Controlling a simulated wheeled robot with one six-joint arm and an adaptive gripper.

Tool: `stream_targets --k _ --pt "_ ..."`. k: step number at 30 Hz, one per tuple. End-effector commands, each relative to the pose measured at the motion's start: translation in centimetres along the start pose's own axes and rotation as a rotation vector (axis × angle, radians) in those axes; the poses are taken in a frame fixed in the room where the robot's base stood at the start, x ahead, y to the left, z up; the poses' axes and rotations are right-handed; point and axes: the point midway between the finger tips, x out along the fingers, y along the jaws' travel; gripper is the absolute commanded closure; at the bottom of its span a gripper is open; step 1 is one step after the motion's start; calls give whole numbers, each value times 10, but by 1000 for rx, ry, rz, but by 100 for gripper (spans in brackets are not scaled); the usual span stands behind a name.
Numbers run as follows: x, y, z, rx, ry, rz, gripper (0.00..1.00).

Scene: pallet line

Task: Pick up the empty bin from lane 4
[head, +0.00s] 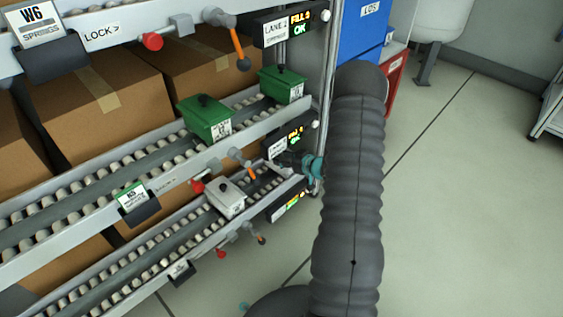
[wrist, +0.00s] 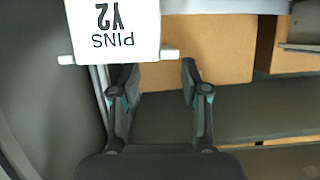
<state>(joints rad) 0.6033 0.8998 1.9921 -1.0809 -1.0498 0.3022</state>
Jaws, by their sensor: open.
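A small light grey bin (head: 228,200) with a dark knob on top sits on the lowest roller lane (head: 150,250) in the head view, near its right end. I cannot read that lane's number. My gripper (wrist: 158,72) is open in the wrist view, with nothing between its fingers. A white label reading "PINS Y2" (wrist: 112,30) appears upside down close beside the left finger. In the head view a dark and teal part of my arm's end shows at the rack's right end, right of the grey bin; the fingers cannot be made out there. No bin shows in the wrist view.
Two green bins (head: 207,118) (head: 283,84) stand on the middle lane. Cardboard boxes (head: 98,100) fill the rack behind; cardboard (wrist: 205,50) also shows beyond my fingers. A blue cabinet (head: 362,35) stands beside the rack. The floor (head: 460,200) at right is open.

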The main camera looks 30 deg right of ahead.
Motion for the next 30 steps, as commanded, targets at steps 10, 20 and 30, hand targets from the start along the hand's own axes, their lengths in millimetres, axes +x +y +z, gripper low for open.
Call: stream_targets --k 10,20,30 --pt "44 -7 7 0 -1 -1 54" --pt "48 -7 6 0 -1 -1 69" --pt "47 -6 6 0 0 0 100"
